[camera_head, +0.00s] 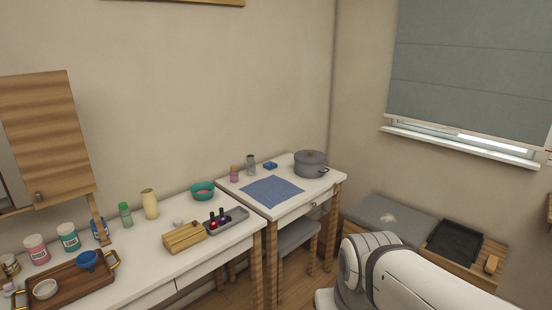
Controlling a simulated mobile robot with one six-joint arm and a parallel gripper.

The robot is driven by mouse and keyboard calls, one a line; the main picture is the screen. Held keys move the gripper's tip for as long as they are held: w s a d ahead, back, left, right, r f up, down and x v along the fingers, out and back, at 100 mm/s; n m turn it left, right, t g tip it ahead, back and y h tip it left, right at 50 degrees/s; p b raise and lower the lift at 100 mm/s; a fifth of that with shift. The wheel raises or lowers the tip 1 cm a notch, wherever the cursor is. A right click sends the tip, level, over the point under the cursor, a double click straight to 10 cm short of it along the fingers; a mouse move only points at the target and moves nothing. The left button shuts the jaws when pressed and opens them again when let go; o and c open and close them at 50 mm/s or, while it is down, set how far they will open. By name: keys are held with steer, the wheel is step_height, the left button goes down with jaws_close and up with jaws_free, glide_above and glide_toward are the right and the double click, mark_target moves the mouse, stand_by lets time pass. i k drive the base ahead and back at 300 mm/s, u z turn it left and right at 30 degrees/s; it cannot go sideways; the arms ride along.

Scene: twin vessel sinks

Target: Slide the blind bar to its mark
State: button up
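A grey blind (470,65) covers most of the window at the upper right. Its lower edge (460,129), where a bar would be, hangs a little above the white windowsill (460,146). A strip of bright window shows between them. A small reddish spot sits at the far right picture edge beside the window; I cannot tell whether it is the mark. My white arm shows at the lower right, below the window and apart from it. My gripper is out of view.
Below the window stand a grey-topped bench (385,214) and a black tray (455,243). A small white table (323,180) with a grey pot (311,163) stands in the corner. A long white counter (150,262) with bottles and trays runs along the left wall.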

mark_target(520, 122)
steer(key=z, duration=0.1)
steer(key=i, duration=2)
steer(key=z, duration=1.25)
steer(key=i, duration=1.1)
steer(key=z, duration=1.1)
steer(key=i, duration=0.55)
steer(key=z, duration=0.3)
